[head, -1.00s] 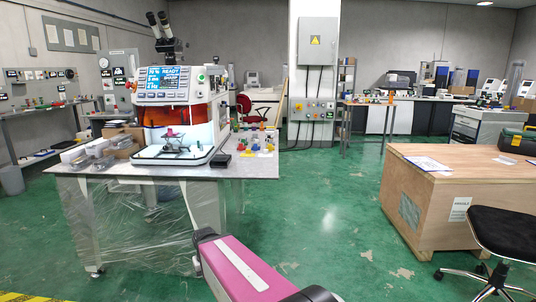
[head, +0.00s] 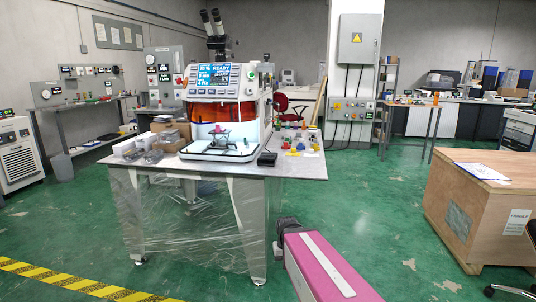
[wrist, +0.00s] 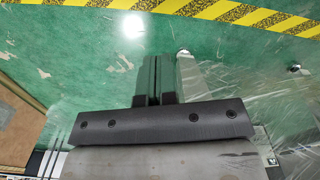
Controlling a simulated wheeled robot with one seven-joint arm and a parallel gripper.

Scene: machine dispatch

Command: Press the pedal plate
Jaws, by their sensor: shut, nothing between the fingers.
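A small black block (head: 267,159), possibly the pedal plate, lies on the table top at the right front of a white benchtop machine (head: 222,83). It is too small to make out a plate on it. My gripper shows in the wrist view (wrist: 157,60), its two dark fingers together with nothing between them, above green floor. In the head view my pink arm reaches toward the table's right front; the fingers cannot be made out there. The block is not recognisable in the wrist view.
The table (head: 300,171) has plastic film around its legs and holds small coloured parts and clear boxes. A wooden crate (head: 480,215) stands at the right. Yellow-black floor tape (head: 60,279) runs at the front left. Green floor between table and crate is clear.

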